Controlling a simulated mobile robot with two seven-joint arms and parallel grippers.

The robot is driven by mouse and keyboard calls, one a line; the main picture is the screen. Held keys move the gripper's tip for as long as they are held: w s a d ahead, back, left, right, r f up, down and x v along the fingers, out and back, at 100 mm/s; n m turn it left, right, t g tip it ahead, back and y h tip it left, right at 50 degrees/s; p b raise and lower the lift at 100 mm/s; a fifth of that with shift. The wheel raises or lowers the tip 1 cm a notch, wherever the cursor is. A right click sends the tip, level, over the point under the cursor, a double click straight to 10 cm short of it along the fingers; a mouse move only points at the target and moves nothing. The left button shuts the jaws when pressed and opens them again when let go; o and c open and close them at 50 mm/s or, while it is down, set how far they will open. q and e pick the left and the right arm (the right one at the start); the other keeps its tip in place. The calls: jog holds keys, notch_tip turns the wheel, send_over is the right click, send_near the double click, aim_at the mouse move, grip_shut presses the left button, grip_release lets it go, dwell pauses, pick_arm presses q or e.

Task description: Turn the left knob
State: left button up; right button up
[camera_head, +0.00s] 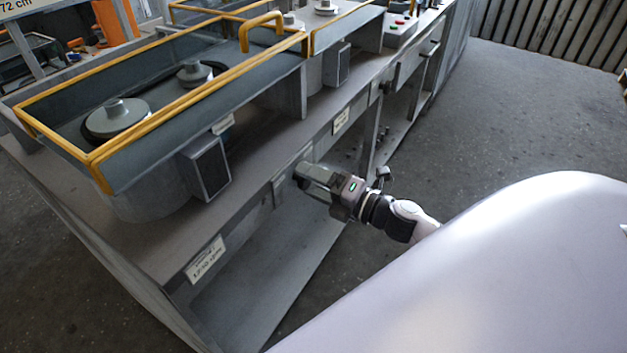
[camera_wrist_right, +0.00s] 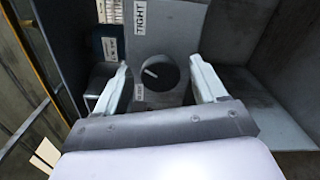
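A round black knob (camera_wrist_right: 161,73) with a white pointer line sits on a grey panel in the right wrist view. The pointer line slants toward the upper left. A label reading "TIGHT" (camera_wrist_right: 140,17) is above it, and a small label (camera_wrist_right: 139,92) is at its lower left. My right gripper (camera_wrist_right: 161,72) is open, with one finger on each side of the knob in this view; I cannot tell whether they touch it. In the head view my right gripper (camera_head: 302,174) is at the bench's front face and hides the knob. My left gripper is not in view.
The long grey bench (camera_head: 140,235) carries housings with yellow rails (camera_head: 150,122) and round grey caps (camera_head: 117,115). A dark box (camera_head: 207,167) juts out above the front edge. A label plate (camera_head: 206,258) is on the front. Open floor (camera_head: 500,120) lies to the right.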

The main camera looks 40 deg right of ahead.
jog(key=v, duration=0.7)
jog(key=shift+b, duration=0.45)
jog(key=shift+s, duration=0.1)
dwell(0.3)
